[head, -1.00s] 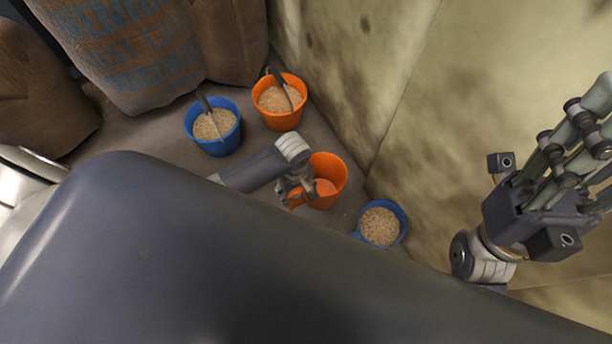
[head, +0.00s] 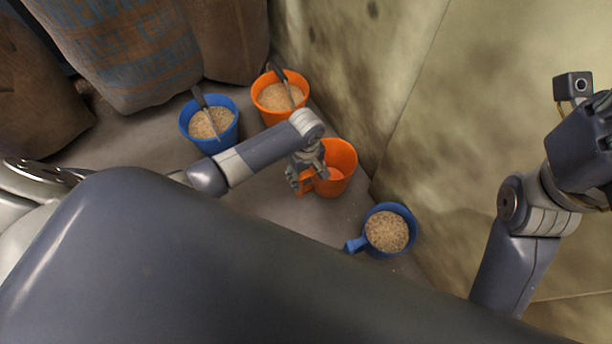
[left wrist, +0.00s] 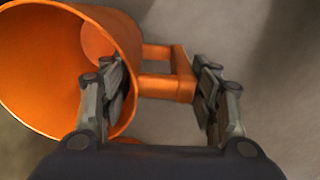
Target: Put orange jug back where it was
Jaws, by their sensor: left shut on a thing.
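The orange jug (head: 345,160) is in the head view between an orange bucket and a blue jug, near the wall. It looks empty, and I cannot tell whether its base touches the floor. My left gripper (head: 306,181) is at its handle side, shut on the handle. In the left wrist view the jug (left wrist: 45,65) lies to the left, its mouth facing the camera. Its squared handle (left wrist: 167,88) runs between the two fingers of my left gripper (left wrist: 165,95). My right gripper (head: 600,130) is at the right edge, its fingers mostly cut off.
A blue jug (head: 387,232) of grain stands at the right by the wall (head: 440,130). A blue bucket (head: 209,124) and an orange bucket (head: 280,96), both with grain and scoops, stand behind. Sacks (head: 125,50) fill the back left. Grey floor (head: 285,215) is clear in front of the jug.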

